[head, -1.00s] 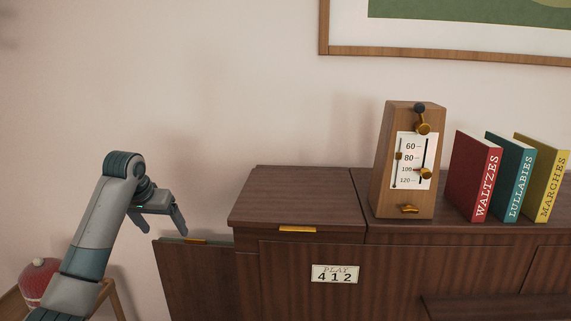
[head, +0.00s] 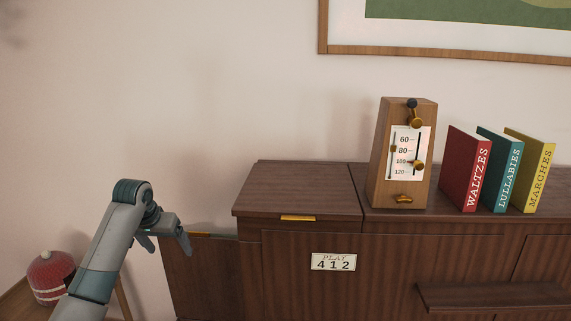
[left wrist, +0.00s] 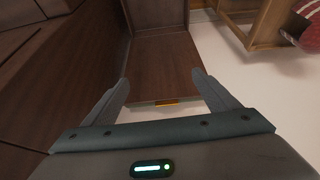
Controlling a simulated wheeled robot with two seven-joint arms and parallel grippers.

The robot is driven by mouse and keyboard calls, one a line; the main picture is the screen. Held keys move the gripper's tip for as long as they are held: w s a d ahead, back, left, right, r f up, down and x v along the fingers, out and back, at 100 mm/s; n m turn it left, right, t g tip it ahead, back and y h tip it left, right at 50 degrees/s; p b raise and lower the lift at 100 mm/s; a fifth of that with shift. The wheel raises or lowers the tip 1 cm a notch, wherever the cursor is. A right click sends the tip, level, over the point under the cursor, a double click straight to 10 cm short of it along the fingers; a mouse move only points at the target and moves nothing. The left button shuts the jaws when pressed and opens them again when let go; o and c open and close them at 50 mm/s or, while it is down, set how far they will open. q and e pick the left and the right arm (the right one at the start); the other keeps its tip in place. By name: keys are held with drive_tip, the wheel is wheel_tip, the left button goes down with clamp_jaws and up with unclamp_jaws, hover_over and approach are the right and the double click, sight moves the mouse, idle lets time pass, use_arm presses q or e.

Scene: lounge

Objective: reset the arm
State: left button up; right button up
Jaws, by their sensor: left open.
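My left gripper (head: 166,243) is at the left of the head view, beside the low dark wooden side panel (head: 205,275) of the cabinet. My right gripper is not in view.
The wooden cabinet (head: 290,190) carries a metronome (head: 402,155) and red, teal and yellow books (head: 500,170). A red object (head: 50,277) stands low at the left. The wall space above my arm is clear.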

use_arm(q)
wheel_tip(320, 180, down, 18)
drive_tip(key=s, duration=0.2)
drive_tip(key=s+d+f+g, duration=0.1)
drive_tip(key=s+f, duration=0.5)
drive_tip(key=f, duration=0.5)
drive_tip(key=s+f, duration=0.6)
drive_tip(key=f, duration=0.4)
drive_tip(key=s+d+f+g, duration=0.1)
drive_tip(key=s+f, duration=0.6)
drive_tip(key=f, duration=0.4)
drive_tip(key=s+d+f+g, duration=0.1)
drive_tip(key=s+f, duration=0.8)
drive_tip(key=s, duration=0.4)
drive_tip(key=s+d+f, duration=0.1)
drive_tip(key=s+f, duration=0.8)
drive_tip(key=s, duration=0.4)
drive_tip(key=s+d+f+m, duration=0.1)
drive_tip(key=s+d+f, duration=0.1)
drive_tip(key=s, duration=1.2)
drive_tip(key=s+d+f+g, duration=0.1)
drive_tip(key=s+f, duration=0.2)
drive_tip(key=s, duration=1)
drive_tip(key=shift+s+d+f+m, duration=0.2)
drive_tip(key=shift+s+d+m, duration=0.15)
drive_tip(key=shift+m, duration=0.05)
